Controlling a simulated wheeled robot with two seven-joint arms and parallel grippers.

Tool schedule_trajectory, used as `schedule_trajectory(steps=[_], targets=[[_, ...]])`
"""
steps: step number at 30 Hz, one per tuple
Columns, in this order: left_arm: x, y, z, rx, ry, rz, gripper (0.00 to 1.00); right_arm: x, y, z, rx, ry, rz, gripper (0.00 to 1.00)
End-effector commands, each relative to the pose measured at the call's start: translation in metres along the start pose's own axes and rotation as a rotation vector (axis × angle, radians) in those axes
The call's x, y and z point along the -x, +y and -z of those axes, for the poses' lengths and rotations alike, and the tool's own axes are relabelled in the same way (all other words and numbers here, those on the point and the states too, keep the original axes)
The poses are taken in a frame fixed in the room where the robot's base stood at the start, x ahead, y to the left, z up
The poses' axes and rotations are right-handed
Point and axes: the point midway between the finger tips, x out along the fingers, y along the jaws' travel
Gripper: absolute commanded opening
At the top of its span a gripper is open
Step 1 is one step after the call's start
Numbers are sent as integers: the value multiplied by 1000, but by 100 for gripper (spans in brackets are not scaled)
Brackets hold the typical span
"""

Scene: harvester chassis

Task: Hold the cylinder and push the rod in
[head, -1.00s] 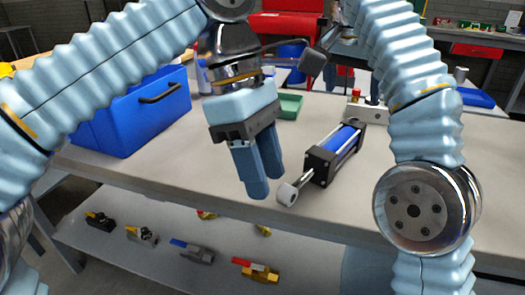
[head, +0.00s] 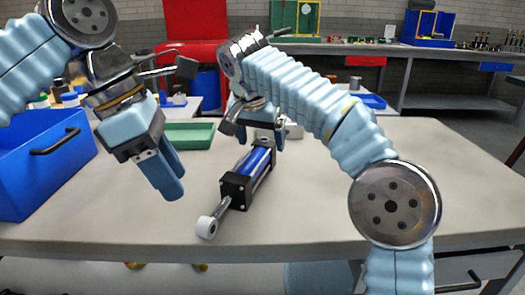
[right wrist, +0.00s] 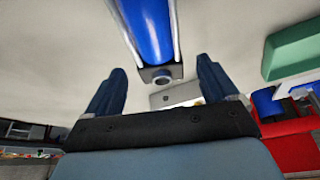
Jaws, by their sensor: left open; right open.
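The cylinder (head: 258,166) lies on the table, with a blue body and a black block at its near end. Its metal rod sticks out toward me and ends in a white eye (head: 207,227). My left gripper (head: 174,193) is open and empty, pointing down to the left of the black block, apart from it. My right gripper (head: 259,143) is open at the far end of the cylinder, partly hidden by its arm. In the right wrist view the cylinder's blue body (right wrist: 150,28) and far end cap lie between the lines of the open fingers (right wrist: 160,68); contact cannot be told.
A blue toolbox (head: 40,165) stands at the table's left. A green tray (head: 188,136) lies behind the cylinder. A small grey-white block (head: 293,130) sits just beyond my right gripper. The table's right side is clear.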

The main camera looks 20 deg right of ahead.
Motion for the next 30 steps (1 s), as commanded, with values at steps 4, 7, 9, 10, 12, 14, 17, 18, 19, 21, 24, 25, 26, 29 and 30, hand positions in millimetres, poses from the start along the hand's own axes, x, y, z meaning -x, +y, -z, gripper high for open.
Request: schedule_trajectory(steps=[4,7,9,10,12,14,17,18,19,21,24,25,26,29,30], targets=[[0,0,0,0,0,0,43,-26,0,0,0,-2,-1,87],[0,0,0,0,0,0,43,-38,0,0,0,-1,0,87],[0,0,0,0,0,0,43,-43,0,0,1,-1,0,87],[0,0,0,0,0,0,43,-44,0,0,1,0,1,87],[0,0,0,0,0,0,43,-47,0,0,1,0,2,87],[0,0,0,0,0,0,43,-48,0,0,1,0,2,87],[0,0,0,0,0,0,43,-48,-1,0,1,0,2,87],[0,0,0,0,0,0,43,-48,-1,0,1,0,2,87],[0,0,0,0,0,0,43,-48,-1,0,1,0,2,87],[0,0,0,-1,0,0,43,-48,-1,0,1,0,2,80],[0,0,0,-1,0,0,43,-48,-1,0,1,0,2,64],[0,0,0,-1,0,0,43,-47,-1,0,1,0,2,60],[0,0,0,-1,0,0,43,-47,-1,0,1,0,2,55],[0,0,0,0,0,0,43,-47,-1,0,1,0,2,40],[0,0,0,0,0,0,43,-47,-1,0,1,0,2,34]])
